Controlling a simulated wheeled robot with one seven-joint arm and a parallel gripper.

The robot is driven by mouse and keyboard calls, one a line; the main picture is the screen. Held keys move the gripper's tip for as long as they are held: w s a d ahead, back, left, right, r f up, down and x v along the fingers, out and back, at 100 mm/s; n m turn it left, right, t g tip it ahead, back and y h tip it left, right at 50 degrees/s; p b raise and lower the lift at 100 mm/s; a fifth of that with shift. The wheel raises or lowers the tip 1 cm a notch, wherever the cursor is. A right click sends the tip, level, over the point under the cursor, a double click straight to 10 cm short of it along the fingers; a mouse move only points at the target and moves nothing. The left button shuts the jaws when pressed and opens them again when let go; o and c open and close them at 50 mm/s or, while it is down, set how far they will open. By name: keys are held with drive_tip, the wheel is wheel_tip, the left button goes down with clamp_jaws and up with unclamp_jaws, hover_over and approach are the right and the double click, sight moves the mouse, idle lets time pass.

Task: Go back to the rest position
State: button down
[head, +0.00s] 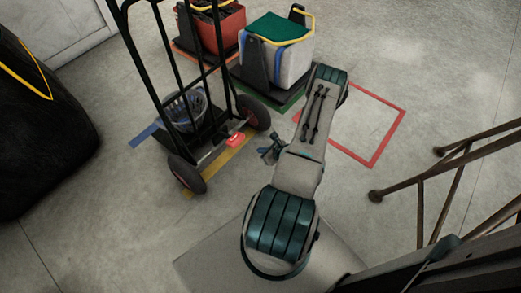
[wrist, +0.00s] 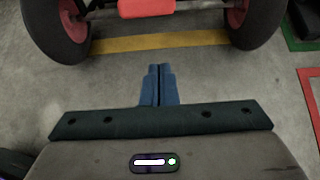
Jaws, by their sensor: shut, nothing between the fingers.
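My gripper (wrist: 159,86) shows in the wrist view as two blue fingers held together with nothing between them. It points over bare floor in front of the hand truck. In the head view my gripper (head: 268,152) is small, beside my arm and just right of the hand truck's base. My arm reaches forward and up the picture from the bottom middle. The gripper appears to touch nothing.
A black hand truck (head: 171,79) with red-hubbed wheels stands left of my arm. A red crate (head: 218,32) and a grey bin with a green top (head: 279,31) stand behind. Brown railings (head: 420,200) are at right, a black bag (head: 40,130) at left.

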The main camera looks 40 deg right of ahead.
idle(0.4)
drive_tip(key=w+a+r+n+g+y+p, duration=0.25)
drive_tip(key=a+r+n, duration=0.35)
drive_tip(key=r, duration=0.8)
drive_tip(key=w+a+r+n+g+y+p, duration=0.15)
drive_tip(key=a+r+n+p, duration=0.3)
drive_tip(key=r, duration=0.95)
drive_tip(key=w+a+r+n+g+y+p, duration=0.25)
drive_tip(key=a+r+n, duration=0.45)
drive_tip(key=r, duration=0.8)
drive_tip(key=s+a+r+n+g+h+p, duration=0.1)
drive_tip(key=s+a+r+n+h+p, duration=0.2)
drive_tip(key=r, duration=0.6)
drive_tip(key=s+a+r+n+g+h+p, duration=0.1)
drive_tip(key=s+a+r+n+p, duration=0.2)
drive_tip(key=s+a+r+n, duration=0.4)
drive_tip(key=s+d+r+n+h+p, duration=0.1)
drive_tip(key=s+r+n+h+p, duration=0.1)
drive_tip(key=s+r, duration=0.3)
drive_tip(key=s+r+n+t+h+p, duration=0.1)
drive_tip(key=s+r+n+h+p, duration=0.2)
drive_tip(key=s+r, duration=0.3)
wheel_tip(320, 180, up, 4)
drive_tip(key=shift+d+r+n+p, duration=0.2)
drive_tip(key=shift+d+n+p, duration=0.15)
drive_tip(key=shift+d, duration=0.05)
